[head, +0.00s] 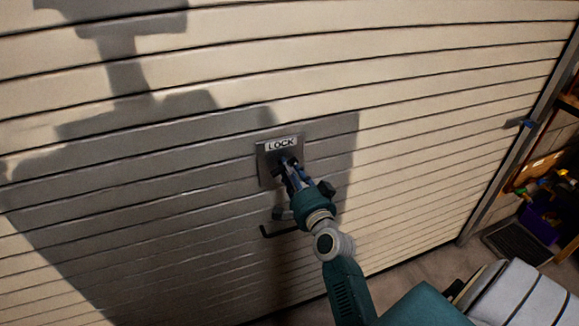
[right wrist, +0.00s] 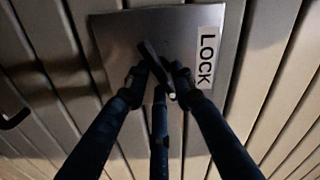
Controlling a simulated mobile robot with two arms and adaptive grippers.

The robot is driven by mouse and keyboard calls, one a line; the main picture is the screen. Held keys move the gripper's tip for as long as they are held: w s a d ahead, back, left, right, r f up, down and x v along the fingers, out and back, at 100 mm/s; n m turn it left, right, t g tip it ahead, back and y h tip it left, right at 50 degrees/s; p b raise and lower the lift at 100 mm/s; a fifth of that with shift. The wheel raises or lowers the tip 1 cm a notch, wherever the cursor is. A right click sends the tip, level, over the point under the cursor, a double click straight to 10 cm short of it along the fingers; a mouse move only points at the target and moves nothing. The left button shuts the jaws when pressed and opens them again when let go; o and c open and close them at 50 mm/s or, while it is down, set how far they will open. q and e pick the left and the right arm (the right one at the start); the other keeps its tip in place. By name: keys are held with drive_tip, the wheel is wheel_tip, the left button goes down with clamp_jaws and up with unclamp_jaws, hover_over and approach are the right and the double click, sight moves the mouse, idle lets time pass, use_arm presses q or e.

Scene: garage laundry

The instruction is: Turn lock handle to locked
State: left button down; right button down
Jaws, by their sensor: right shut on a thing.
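The lock plate (head: 267,163) is a square metal plate with a white "LOCK" label on the slatted garage door. It also shows in the right wrist view (right wrist: 115,45). The dark lock handle (right wrist: 152,58) stands out from the plate's middle and is tilted in the right wrist view. My right gripper (head: 289,168) is at the plate, and in the right wrist view its fingers (right wrist: 158,85) are closed around the handle. The fingers hide part of the handle and its pivot. I cannot tell whether it is at its locked position. My left gripper is not in view.
The garage door (head: 440,120) fills most of the head view. A dark pull handle (head: 279,231) sticks out below the plate, close to my right arm. At the right are the door frame, a purple bin (head: 541,222) and a dark floor mat (head: 518,243).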

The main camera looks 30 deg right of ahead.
drive_tip(key=m+p, duration=0.1)
drive_tip(key=m, duration=0.3)
drive_tip(key=shift+f+m, duration=0.15)
drive_tip(key=shift+m, duration=0.25)
idle(0.4)
drive_tip(key=c, duration=1.7)
unclamp_jaws()
drive_tip(key=shift+o, duration=0.2)
drive_tip(key=v, duration=1.2)
